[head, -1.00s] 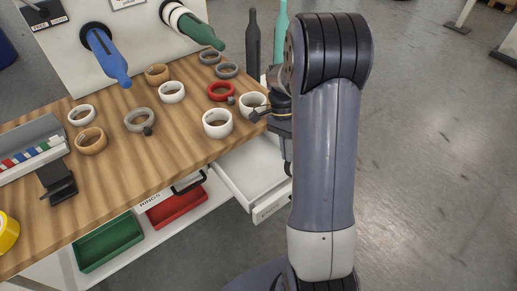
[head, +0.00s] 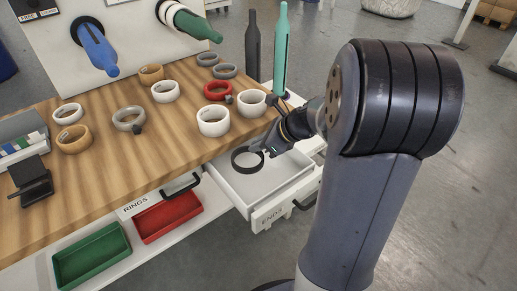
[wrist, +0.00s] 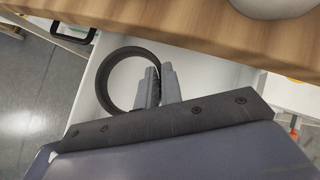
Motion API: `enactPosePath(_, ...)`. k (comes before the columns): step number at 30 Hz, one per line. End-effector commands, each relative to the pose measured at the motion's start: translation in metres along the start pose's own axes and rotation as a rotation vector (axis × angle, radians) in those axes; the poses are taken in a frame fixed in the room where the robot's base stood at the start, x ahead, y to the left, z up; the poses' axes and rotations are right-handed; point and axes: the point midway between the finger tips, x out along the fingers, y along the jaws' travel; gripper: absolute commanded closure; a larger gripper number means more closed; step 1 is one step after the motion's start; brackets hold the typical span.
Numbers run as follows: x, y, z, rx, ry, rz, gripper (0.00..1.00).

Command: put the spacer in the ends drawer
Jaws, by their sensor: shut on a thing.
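The spacer, a thin dark ring (head: 236,166), is over the white inside of the open ends drawer (head: 280,182). My gripper (head: 266,150) reaches in from the right and is shut on the ring's near edge. In the wrist view the two grey fingertips (wrist: 159,88) pinch the right side of the dark ring (wrist: 102,88), with the white drawer floor behind it. I cannot tell whether the ring touches the floor. The drawer front reads ENDS and has a black handle.
The wooden table (head: 165,165) overhangs the drawer's back. White rings (head: 213,121), a red ring and several others lie on it. Green and dark bottle-like shapes (head: 281,50) stand behind. The RINGS drawer (head: 135,207) is left, above red and green trays (head: 92,255).

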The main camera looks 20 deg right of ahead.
Motion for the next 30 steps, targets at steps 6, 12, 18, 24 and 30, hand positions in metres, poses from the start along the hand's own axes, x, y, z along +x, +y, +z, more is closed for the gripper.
enactPosePath(6, 0.011, 0.001, -0.011, 0.000, 0.000, 0.001, 1.00)
enactPosePath(12, 0.027, 0.002, -0.026, 0.000, 0.001, 0.002, 1.00)
enactPosePath(18, 0.041, 0.003, -0.040, -0.001, 0.001, 0.002, 1.00)
enactPosePath(24, 0.045, 0.003, -0.044, -0.001, 0.001, 0.002, 1.00)
enactPosePath(30, 0.044, 0.003, -0.043, -0.001, 0.001, 0.002, 1.00)
